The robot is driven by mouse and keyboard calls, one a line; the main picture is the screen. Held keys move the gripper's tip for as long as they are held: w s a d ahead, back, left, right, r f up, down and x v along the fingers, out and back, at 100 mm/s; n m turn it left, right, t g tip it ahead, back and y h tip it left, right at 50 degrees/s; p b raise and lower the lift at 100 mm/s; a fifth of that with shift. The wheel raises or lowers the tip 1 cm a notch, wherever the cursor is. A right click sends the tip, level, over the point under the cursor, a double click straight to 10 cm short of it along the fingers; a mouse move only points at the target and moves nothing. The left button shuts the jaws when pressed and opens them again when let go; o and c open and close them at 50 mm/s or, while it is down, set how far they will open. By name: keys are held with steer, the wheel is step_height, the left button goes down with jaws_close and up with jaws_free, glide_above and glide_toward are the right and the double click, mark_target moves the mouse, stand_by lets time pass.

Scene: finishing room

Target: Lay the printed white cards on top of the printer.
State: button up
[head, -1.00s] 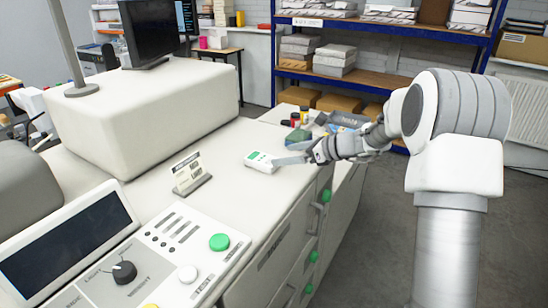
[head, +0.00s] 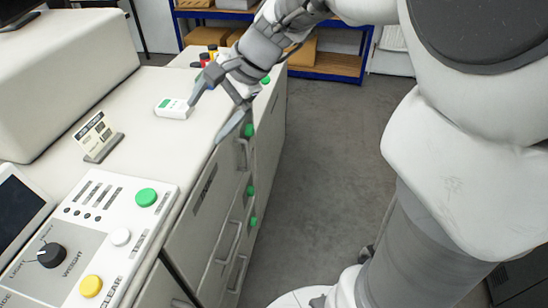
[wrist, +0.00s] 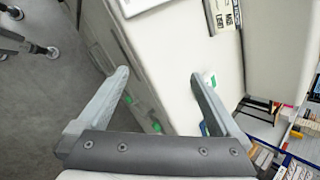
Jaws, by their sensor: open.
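The long white machine, apparently the printer (head: 150,140), has a flat top, a raised housing at the left and a control panel in front. A printed white card (head: 93,134) stands tilted in a grey holder on this top; it also shows in the wrist view (wrist: 222,14). I see no loose stack of cards and cannot tell whether this card is one of the task's. My gripper (head: 214,107) is open and empty near the top's right edge, fingers spread. In the wrist view my gripper (wrist: 159,75) has only the machine's edge and side between its fingers.
A small white box with a green label (head: 173,108) lies on the top, left of my gripper. Small colored containers (head: 208,54) stand farther back. Blue-framed shelves (head: 330,62) stand behind. The grey floor (head: 310,150) right of the machine is clear.

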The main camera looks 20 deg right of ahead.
steer(key=s+d+n+h, duration=0.3)
steer(key=s+n, duration=0.3)
steer(key=s, duration=0.3)
steer(key=s+d+n+t+h, duration=0.1)
steer(key=s+d+n+h, duration=0.2)
steer(key=s+n, duration=0.3)
steer(key=s+d, duration=0.1)
steer(key=s, duration=0.2)
steer(key=shift+f+t, duration=0.15)
steer(key=shift+t, duration=0.15)
